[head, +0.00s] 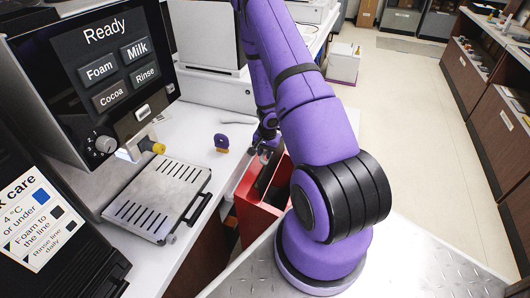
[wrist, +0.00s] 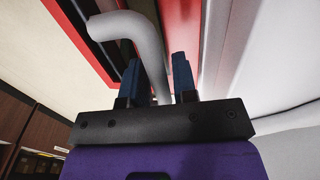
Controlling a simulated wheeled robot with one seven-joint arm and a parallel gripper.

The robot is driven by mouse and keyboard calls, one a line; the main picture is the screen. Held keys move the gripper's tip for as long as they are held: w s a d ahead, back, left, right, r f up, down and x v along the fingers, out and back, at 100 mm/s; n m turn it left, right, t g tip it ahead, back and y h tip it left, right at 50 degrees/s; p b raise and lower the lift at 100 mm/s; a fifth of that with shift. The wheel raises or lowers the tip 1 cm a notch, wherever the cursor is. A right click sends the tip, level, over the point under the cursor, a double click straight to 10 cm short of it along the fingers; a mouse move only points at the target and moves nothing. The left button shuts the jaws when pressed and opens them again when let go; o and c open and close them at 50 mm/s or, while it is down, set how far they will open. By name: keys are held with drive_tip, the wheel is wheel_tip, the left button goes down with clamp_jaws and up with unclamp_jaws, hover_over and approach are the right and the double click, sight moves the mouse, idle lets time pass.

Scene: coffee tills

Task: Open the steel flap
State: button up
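A bent grey steel handle bar (wrist: 140,32) shows in the wrist view and runs down between my two blue fingers. My gripper (wrist: 158,75) has its fingers on either side of this bar, close to it. I cannot tell whether both fingers touch it. In the head view my gripper (head: 264,150) is at the far edge of a red bin (head: 257,205) beside the counter. The bin's top shows a dark gap. The flap's own plate is not clearly seen; my arm hides part of the bin. The bin's red frame (wrist: 183,25) also shows in the wrist view.
A slotted steel drip tray (head: 157,200) lies on the white counter (head: 207,125), below a coffee machine (head: 105,70) with a lit screen. A small purple and orange object (head: 221,143) stands near the bin. Open floor (head: 425,130) is to the right.

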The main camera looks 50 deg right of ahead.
drive_tip(key=shift+r, duration=0.1)
wheel_tip(320, 180, up, 11)
drive_tip(key=shift+s+d+f, duration=0.15)
drive_tip(key=shift+s+f, duration=0.05)
drive_tip(key=shift+s, duration=0.2)
idle(0.6)
drive_tip(key=a+r+n+t+y, duration=0.1)
drive_tip(key=a+r+n, duration=0.2)
drive_tip(key=a+r, duration=0.8)
drive_tip(key=a+r+n+t+y, duration=0.15)
drive_tip(key=a+r+n, duration=0.35)
drive_tip(key=r, duration=1)
drive_tip(key=s+a+r+n+t+h, duration=0.1)
drive_tip(key=s+a+r+n, duration=0.1)
drive_tip(key=s+a+r, duration=0.3)
drive_tip(key=s+a+r+n+h, duration=0.2)
drive_tip(key=s+a+r, duration=0.3)
drive_tip(key=s+r, duration=0.4)
drive_tip(key=s+n, duration=0.1)
drive_tip(key=s, duration=0.4)
drive_tip(key=shift+s+a+r+t, duration=0.2)
drive_tip(key=shift+a+r+t, duration=0.1)
drive_tip(key=shift+r+t, duration=0.05)
